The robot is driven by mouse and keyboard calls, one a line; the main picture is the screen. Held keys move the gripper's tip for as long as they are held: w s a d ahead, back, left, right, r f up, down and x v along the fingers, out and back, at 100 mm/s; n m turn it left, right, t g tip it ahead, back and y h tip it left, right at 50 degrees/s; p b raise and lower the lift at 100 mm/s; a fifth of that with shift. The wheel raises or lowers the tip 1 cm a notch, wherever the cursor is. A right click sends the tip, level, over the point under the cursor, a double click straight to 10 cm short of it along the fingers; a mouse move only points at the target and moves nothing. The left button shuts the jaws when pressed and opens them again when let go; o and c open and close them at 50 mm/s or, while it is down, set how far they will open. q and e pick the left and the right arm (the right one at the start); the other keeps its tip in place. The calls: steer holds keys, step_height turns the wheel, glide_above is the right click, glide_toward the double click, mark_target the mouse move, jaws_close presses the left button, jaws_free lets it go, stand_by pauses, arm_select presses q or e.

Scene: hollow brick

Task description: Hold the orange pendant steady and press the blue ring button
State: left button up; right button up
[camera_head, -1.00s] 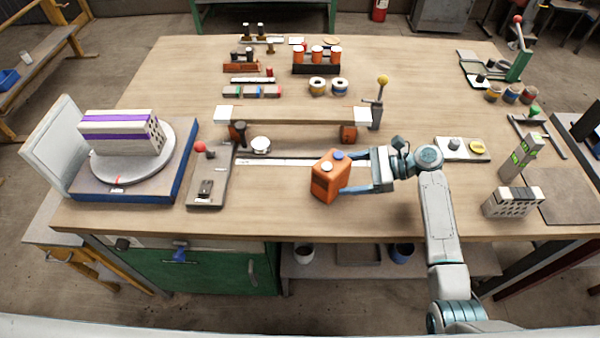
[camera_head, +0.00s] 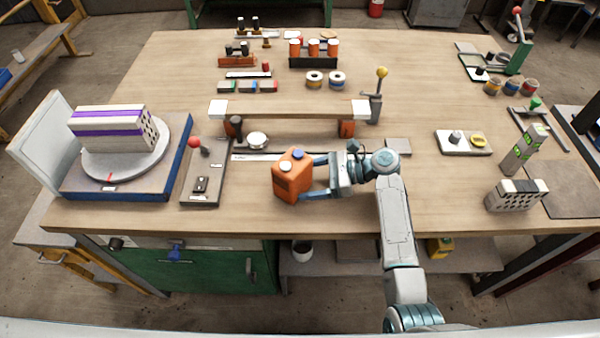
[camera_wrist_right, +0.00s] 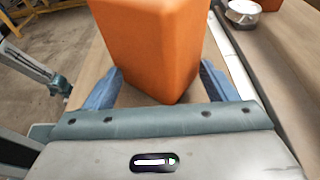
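The orange pendant (camera_head: 292,182) is a box with a blue button (camera_head: 298,154) and a white button (camera_head: 285,167) on its upper face. My right gripper (camera_head: 307,178) has one finger on each side of it, shut on it. In the right wrist view the pendant (camera_wrist_right: 155,45) fills the space between the fingers, and its buttons are out of sight there. I cannot tell whether its base touches the table. My left gripper is not in view.
A grey plate with a red-knobbed lever (camera_head: 205,180) lies left of the pendant. A wooden bridge (camera_head: 290,108) and a white round knob (camera_head: 257,139) stand behind it. A turntable (camera_head: 125,160) is at far left. The front table area is clear.

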steer(key=shift+a+f, duration=0.2)
steer(key=shift+a, duration=0.35)
steer(key=shift+c, duration=0.5)
jaws_close()
steer(key=c, duration=1.6)
jaws_free()
steer(key=o, duration=1.6)
